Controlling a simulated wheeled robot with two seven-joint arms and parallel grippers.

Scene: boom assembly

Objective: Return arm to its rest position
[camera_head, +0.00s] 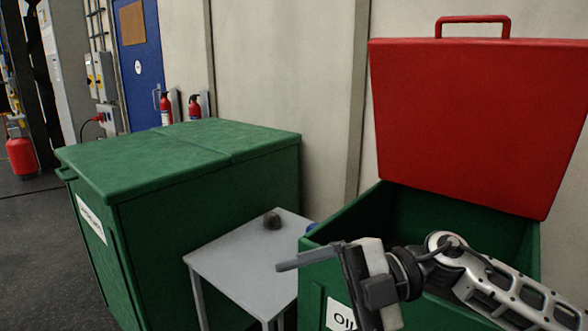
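My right arm comes in from the lower right, and its gripper (284,266) is in front of the green bin with the raised red lid. The fingers point left and overlap from this side, so I cannot tell whether they are open or shut. I see nothing held in them. A small dark round object (272,220) lies on the grey table (235,262), apart from the gripper. My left gripper is out of view.
The open green bin (318,284), labelled "OIL" in part, has its red lid (475,120) upright. A closed green bin (180,158) stands left of the table. A small blue thing (311,227) is partly hidden. Fire extinguishers (166,110) stand by the wall.

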